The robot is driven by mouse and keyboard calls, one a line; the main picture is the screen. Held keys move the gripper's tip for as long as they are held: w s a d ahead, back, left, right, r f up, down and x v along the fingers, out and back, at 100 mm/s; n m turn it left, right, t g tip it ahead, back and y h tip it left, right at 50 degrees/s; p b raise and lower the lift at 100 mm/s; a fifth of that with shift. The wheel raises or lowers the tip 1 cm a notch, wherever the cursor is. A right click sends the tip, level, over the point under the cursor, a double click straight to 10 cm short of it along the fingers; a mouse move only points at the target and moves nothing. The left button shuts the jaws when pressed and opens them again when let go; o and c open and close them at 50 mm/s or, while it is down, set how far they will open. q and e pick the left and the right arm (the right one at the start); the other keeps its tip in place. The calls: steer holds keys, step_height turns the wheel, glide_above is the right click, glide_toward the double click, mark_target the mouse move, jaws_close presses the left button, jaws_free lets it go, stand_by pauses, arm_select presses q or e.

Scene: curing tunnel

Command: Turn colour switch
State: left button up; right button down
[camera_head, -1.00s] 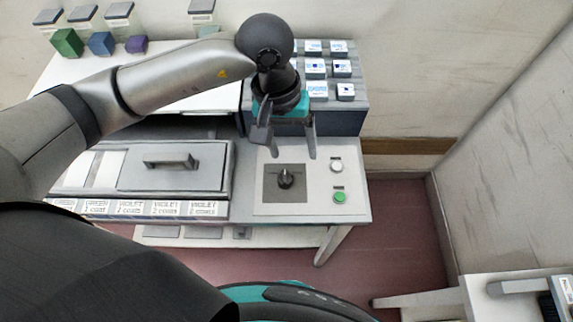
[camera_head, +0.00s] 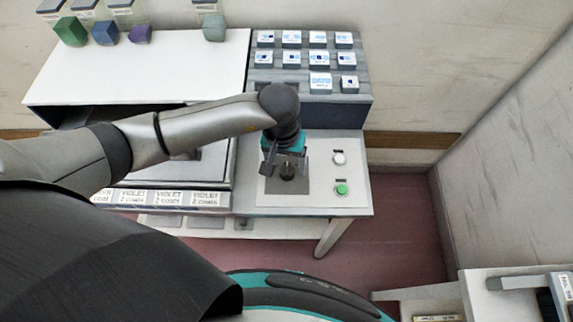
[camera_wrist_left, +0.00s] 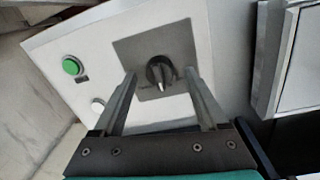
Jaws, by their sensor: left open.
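The colour switch (camera_head: 287,172) is a black rotary knob on a dark grey square plate (camera_head: 290,187), set in a white panel. In the left wrist view the knob (camera_wrist_left: 160,72) lies just beyond and between the fingertips, with a pale pointer line on it. My left gripper (camera_head: 287,168) is over the plate and also shows in the left wrist view (camera_wrist_left: 160,80). Its two fingers are spread, one on each side of the knob, with gaps visible. In the head view the gripper partly hides the knob and plate. My right gripper is not in view.
A green button (camera_head: 342,189) and a white button (camera_head: 339,158) sit right of the plate. Behind stands a grey rack (camera_head: 360,87) with several labelled white boxes. A white table (camera_head: 150,75) is at the left, a wall at the right.

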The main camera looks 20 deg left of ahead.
arm_select(q)
steer(key=shift+f, duration=0.6)
steer(key=shift+c, duration=0.4)
jaws_close()
